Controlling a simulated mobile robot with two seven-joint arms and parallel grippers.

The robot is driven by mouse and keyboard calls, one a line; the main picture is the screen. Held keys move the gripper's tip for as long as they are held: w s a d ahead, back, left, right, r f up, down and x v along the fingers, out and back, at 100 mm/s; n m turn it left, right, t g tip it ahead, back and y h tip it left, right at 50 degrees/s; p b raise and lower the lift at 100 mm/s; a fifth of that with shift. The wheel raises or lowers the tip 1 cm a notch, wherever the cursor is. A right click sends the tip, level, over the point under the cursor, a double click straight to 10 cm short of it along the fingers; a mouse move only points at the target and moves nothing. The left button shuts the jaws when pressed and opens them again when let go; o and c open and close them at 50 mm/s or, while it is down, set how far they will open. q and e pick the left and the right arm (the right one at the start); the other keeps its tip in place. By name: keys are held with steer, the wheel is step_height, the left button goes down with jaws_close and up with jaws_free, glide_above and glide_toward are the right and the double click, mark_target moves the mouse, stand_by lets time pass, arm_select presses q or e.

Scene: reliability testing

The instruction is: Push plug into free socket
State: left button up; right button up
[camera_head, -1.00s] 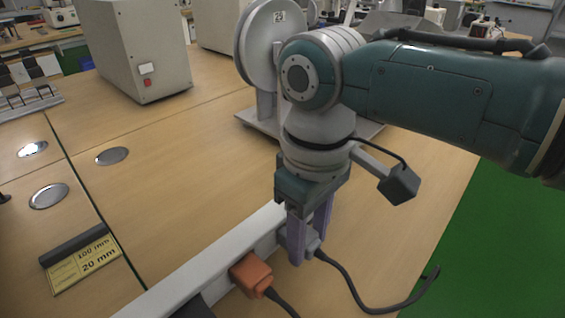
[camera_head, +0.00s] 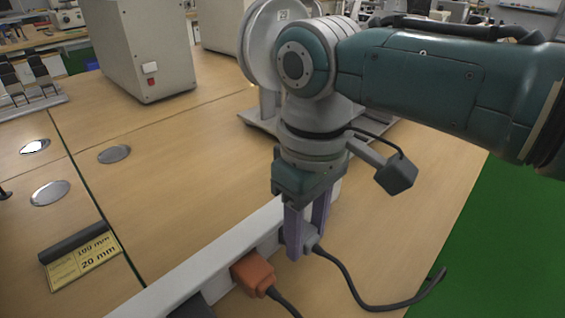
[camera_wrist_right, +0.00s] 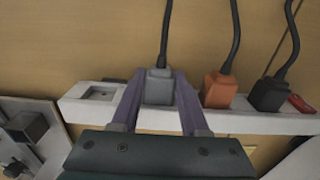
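The grey plug (camera_wrist_right: 159,87) is between the two fingers of my right gripper (camera_wrist_right: 158,95), which appear closed on its sides. It also shows in the head view (camera_head: 311,243), with its black cable trailing right. It is at the side of the white power strip (camera_head: 231,247), level with the orange plug; how deep it sits cannot be told. My right gripper (camera_head: 308,232) points down with its purple fingers at the strip. In the wrist view, the strip (camera_wrist_right: 135,118) has an empty socket (camera_wrist_right: 101,93) left of the grey plug. My left gripper is not in view.
An orange plug (camera_head: 254,271) and a black plug (camera_wrist_right: 268,94) sit along the strip, near a red switch (camera_wrist_right: 299,103). A metal device on a stand (camera_head: 262,50) is behind my gripper. A grey box machine (camera_head: 145,50) stands further back. The table middle is clear.

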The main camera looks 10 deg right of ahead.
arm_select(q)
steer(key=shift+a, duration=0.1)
arm_select(e)
steer(key=o, duration=0.5)
